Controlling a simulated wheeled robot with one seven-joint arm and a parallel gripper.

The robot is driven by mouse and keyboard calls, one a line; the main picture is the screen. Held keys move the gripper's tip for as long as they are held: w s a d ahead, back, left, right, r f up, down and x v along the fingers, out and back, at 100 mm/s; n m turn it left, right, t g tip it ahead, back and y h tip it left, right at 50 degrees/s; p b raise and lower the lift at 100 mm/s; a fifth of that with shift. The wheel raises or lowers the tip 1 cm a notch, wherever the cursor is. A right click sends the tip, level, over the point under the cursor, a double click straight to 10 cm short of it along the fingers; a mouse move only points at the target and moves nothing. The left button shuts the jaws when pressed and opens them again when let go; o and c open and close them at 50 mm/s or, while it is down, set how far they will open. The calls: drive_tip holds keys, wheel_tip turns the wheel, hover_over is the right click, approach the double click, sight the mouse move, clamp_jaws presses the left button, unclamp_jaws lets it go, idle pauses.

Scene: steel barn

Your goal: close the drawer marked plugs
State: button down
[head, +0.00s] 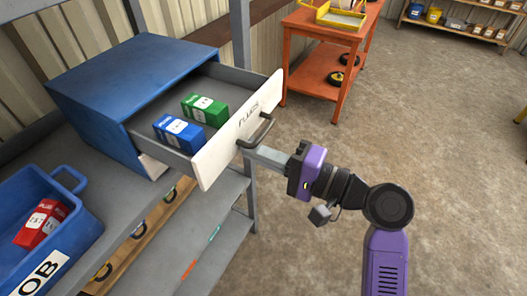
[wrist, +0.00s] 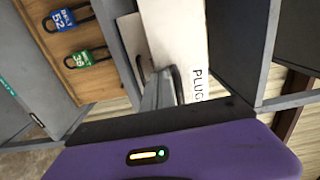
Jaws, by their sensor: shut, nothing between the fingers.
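The drawer marked PLUGS (head: 210,158) stands pulled out of a blue cabinet (head: 130,72). Its white front, lettered PLUGS, also shows in the wrist view (wrist: 180,30). A blue box (head: 180,133) and a green box (head: 204,109) lie inside the drawer. A dark bar handle (head: 262,130) is on the drawer front. My gripper (head: 250,152) is shut and empty, with its fingertips at the drawer front by the lower end of the handle. I cannot tell whether they touch it.
A blue bin (head: 85,225) with a red box (head: 42,222) sits on the grey shelf at left. Below is a shelf with padlocks, seen in the wrist view (wrist: 88,57). An orange cart (head: 325,75) stands behind. The floor at right is clear.

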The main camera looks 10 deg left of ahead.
drive_tip(key=shift+a, duration=0.1)
drive_tip(key=b+x, duration=0.1)
drive_tip(key=x, duration=1.1)
drive_tip(key=shift+w+a, duration=0.1)
drive_tip(key=shift+a, duration=0.05)
